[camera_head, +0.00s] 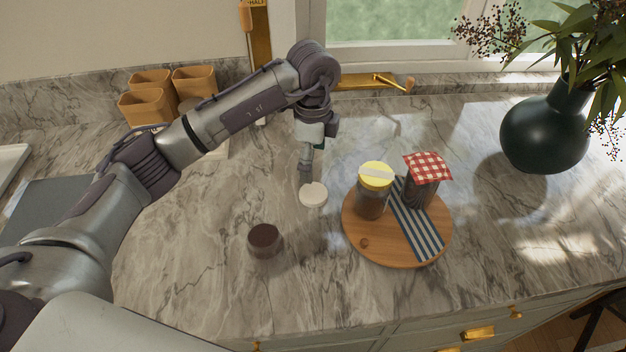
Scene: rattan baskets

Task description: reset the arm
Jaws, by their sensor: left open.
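My left arm reaches in from the left over the marble counter and bends down at the wrist. My left gripper (305,178) points down just behind a round white lid-like disc (313,196) and is open. I cannot tell whether its fingertips touch the disc. Nothing shows held between the fingers, though they are small and partly merged with the arm. My right gripper is not in view.
A round wooden board (368,247) to the right bears a yellow-lidded jar (373,200), a cloth-topped jar (420,190) and a striped cloth (418,228). A dark round cup (265,240) stands in front. Wooden boxes (146,107) and a dark vase (545,135) stand farther off.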

